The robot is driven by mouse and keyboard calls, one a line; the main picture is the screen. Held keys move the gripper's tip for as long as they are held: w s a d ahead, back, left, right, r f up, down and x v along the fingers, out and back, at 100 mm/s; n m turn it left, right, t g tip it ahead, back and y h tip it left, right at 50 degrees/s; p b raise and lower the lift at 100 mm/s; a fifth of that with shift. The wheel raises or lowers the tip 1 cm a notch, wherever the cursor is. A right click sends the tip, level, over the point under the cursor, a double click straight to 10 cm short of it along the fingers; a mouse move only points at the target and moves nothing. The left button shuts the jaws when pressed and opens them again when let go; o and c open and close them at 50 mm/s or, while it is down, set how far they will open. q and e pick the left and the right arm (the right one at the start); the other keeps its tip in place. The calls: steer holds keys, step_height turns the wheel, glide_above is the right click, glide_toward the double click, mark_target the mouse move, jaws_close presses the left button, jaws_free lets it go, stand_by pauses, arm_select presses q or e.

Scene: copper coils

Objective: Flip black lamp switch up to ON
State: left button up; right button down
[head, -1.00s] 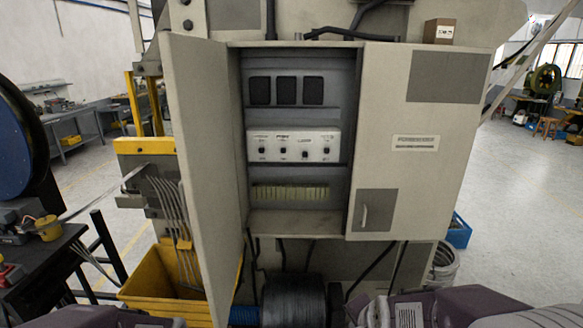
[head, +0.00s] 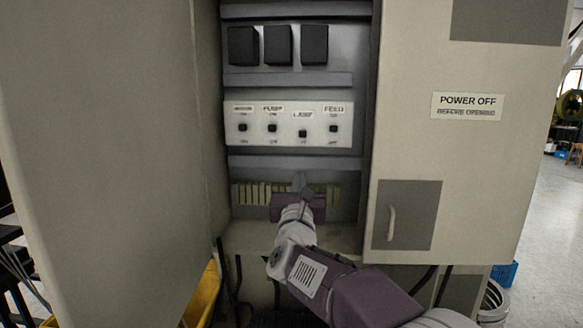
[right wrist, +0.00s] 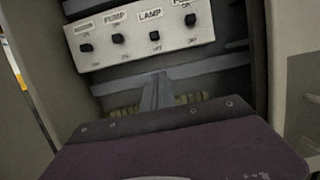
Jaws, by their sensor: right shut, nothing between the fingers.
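The black lamp switch (head: 303,133) is the third small toggle on the white switch panel (head: 345,109) inside the open cabinet. In the right wrist view the lamp switch (right wrist: 154,36) sits under the LAMP label. Its lever is too small to tell clearly whether it points up or down. My right gripper (head: 299,178) is shut and empty, below the panel and in front of the terminal strip. Its fingers (right wrist: 156,90) point toward the panel in the right wrist view, below the lamp switch and apart from it. My left gripper is out of view.
Similar black toggles flank the lamp switch: the pump switch (head: 272,128) and the feed switch (head: 333,128). An open door (head: 110,150) stands at the left of the cabinet. A closed panel with a POWER OFF sign (head: 467,106) is at the right.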

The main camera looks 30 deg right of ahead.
mark_target(303, 135)
steer(key=r+p+x, duration=0.1)
steer(key=x, duration=0.2)
steer(key=p+x, duration=0.2)
steer(key=x, duration=0.2)
steer(key=r+p+x, duration=0.1)
steer(key=p+x, duration=0.1)
steer(key=x, duration=0.2)
steer(key=shift+s+a+r, duration=0.1)
steer(key=shift+s+r, duration=0.05)
steer(key=shift+r, duration=0.2)
steer(key=shift+s+r+p, duration=0.1)
steer(key=shift+r+p, duration=0.25)
steer(key=shift+r, duration=0.05)
steer(key=shift+f, duration=0.1)
steer(key=shift+r, duration=1.25)
